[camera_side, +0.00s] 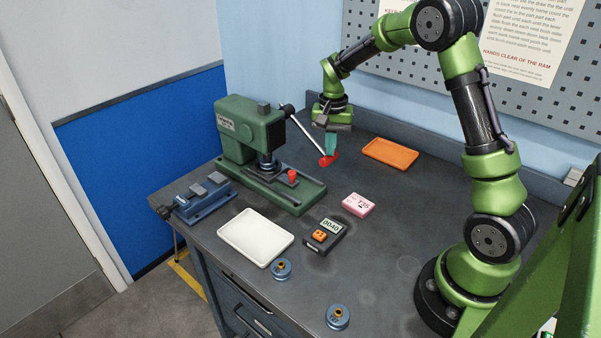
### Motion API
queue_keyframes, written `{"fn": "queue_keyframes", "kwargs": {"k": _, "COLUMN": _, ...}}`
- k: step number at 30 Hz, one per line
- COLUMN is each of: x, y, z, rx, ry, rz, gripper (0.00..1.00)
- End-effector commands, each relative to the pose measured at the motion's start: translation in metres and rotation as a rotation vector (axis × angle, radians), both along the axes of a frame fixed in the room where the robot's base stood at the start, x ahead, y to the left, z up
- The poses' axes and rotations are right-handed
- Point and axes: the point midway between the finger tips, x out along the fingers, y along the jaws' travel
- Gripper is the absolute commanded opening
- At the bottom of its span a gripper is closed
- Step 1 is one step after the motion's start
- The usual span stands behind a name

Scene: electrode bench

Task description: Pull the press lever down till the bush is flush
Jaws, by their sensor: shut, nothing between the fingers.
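The green press (240,135) stands at the back left of the bench on its long green base. Its lever (306,133) is a thin bar slanting down to the right from the hub, with a red knob (328,161) at its end. My gripper (330,150) is shut and points down at the lever's knob end. Its fingertips are at or just above the red knob; I cannot tell whether they touch. Under the ram, the spot (268,165) is dark and small, and I cannot make out how far the bush sits in.
A blue vise (200,198), a white tray (255,238), a small device with a display (323,236), a pink box (358,204) and an orange tray (390,154) lie around. Two blue round parts (281,269) (338,317) sit near the front edge. A red knob (292,174) stands on the press base.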

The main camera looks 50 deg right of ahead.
Motion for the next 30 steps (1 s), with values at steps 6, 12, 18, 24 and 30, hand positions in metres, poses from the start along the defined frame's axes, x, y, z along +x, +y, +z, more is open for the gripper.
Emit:
{"fn": "queue_keyframes", "kwargs": {"k": 6, "x": 0.0, "y": 0.002, "z": -0.003, "rx": 0.004, "ry": 0.006, "rz": 0.001, "gripper": 0.0}}
{"fn": "queue_keyframes", "kwargs": {"k": 12, "x": 0.004, "y": 0.002, "z": -0.009, "rx": 0.004, "ry": 0.008, "rz": 0.001, "gripper": 0.0}}
{"fn": "queue_keyframes", "kwargs": {"k": 18, "x": 0.008, "y": 0.002, "z": -0.016, "rx": 0.004, "ry": 0.008, "rz": 0.001, "gripper": 0.0}}
{"fn": "queue_keyframes", "kwargs": {"k": 24, "x": 0.012, "y": 0.002, "z": -0.023, "rx": 0.003, "ry": 0.01, "rz": 0.001, "gripper": 0.0}}
{"fn": "queue_keyframes", "kwargs": {"k": 30, "x": 0.015, "y": 0.002, "z": -0.028, "rx": 0.003, "ry": 0.01, "rz": 0.001, "gripper": 0.0}}
